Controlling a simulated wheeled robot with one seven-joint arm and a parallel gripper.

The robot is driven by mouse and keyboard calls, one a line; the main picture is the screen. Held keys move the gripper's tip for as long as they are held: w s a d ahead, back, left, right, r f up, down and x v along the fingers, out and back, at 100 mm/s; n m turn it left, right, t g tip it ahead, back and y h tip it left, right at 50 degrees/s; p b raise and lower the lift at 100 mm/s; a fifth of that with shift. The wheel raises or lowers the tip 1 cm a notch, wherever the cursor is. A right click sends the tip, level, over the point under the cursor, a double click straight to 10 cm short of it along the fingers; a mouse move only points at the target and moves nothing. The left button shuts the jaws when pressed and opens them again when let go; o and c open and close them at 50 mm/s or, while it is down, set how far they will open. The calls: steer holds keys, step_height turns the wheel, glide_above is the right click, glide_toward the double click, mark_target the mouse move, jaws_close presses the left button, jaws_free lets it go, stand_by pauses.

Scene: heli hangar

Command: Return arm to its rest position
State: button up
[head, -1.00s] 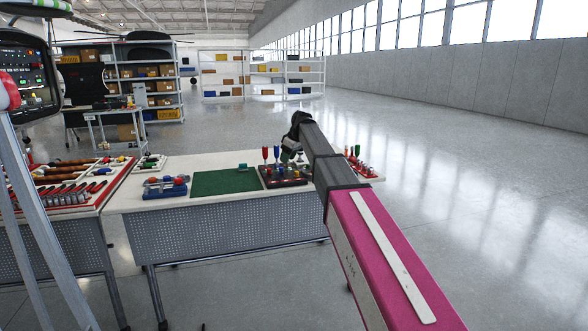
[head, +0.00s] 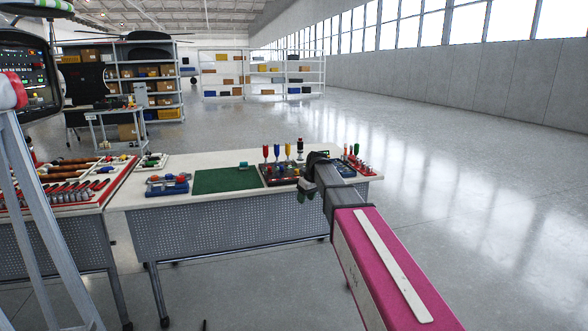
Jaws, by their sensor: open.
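My arm, with a magenta link and a grey link, reaches in from the lower right over the right part of the white workbench (head: 140,199). Its dark wrist end is bent above the bench beside the tool rack (head: 279,178). My gripper (head: 304,186) is small and dark at this end and partly hidden by my arm. It is open, and I see nothing held in it. The rack holds upright tools with red, blue, yellow and black handles.
A green mat (head: 225,180) and a blue tray (head: 168,187) lie on the bench left of the rack. More small tools (head: 357,163) stand at its right end. A ladder (head: 40,215) and a second tool table are at left. The floor to the right is clear.

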steer(key=s+d+f+m+h, duration=0.1)
steer(key=s+d+f+m, duration=0.1)
steer(key=s+d+f, duration=0.2)
steer(key=s+d+f+m+g, duration=0.1)
steer(key=s+d+f+m, duration=0.2)
steer(key=s+f, duration=0.7)
steer(key=s+d+f+m+h, duration=0.1)
steer(key=s+d+f+m, duration=0.2)
steer(key=s+d+f, duration=0.4)
steer(key=s, duration=0.9)
steer(key=shift+g+h, duration=0.3)
steer(key=shift+g, duration=0.1)
steer(key=shift+f, duration=0.1)
